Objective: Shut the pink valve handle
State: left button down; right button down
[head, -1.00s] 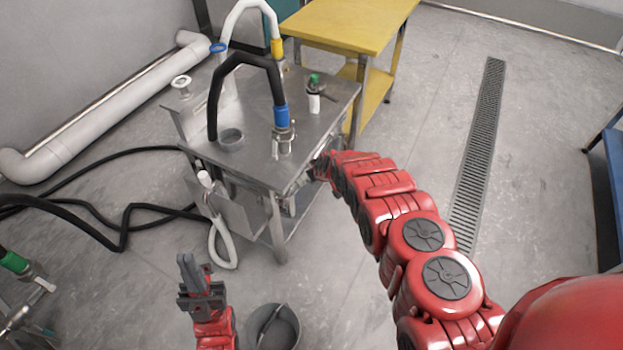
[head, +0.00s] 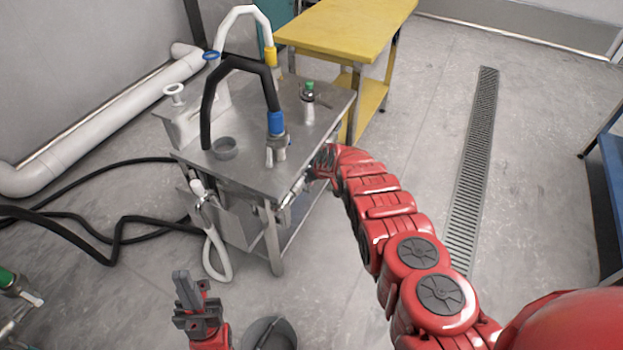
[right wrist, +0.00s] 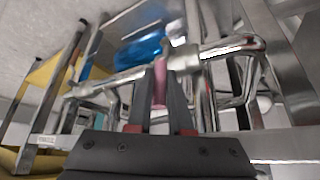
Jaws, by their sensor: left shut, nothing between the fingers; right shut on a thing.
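The pink valve handle (right wrist: 160,82) is in the middle of the right wrist view, upright between my fingers, beside a shiny metal pipe (right wrist: 215,49). My right gripper (right wrist: 161,100) is shut on the handle; the fingers hide part of it. In the head view my right gripper (head: 316,172) is at the right side of the steel table (head: 310,112), just below its top edge, next to metal piping (head: 292,190). The handle cannot be made out there. My left gripper (head: 182,288) is shut and empty, low in front of the table and apart from it.
The steel table bears a black hose (head: 208,95) with a blue collar and a small green-topped fitting (head: 308,92). A yellow table (head: 345,30) stands behind. A grey bucket (head: 268,333) is beside my left gripper.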

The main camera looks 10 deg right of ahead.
jog(key=shift+d, duration=0.1)
jog(key=c, duration=0.8)
grip_release()
jog(key=shift+f, duration=0.1)
jog(key=shift+c, duration=0.2)
jog(key=shift+s+r+p, duration=0.1)
jog(key=shift+r+p, duration=0.5)
jog(key=shift+p, duration=0.05)
jog(key=p+v, duration=0.9)
jog(key=v, duration=0.7)
jog(key=shift+s+p, duration=0.15)
jog(key=shift+p, duration=0.15)
jog(key=shift+d, duration=0.2)
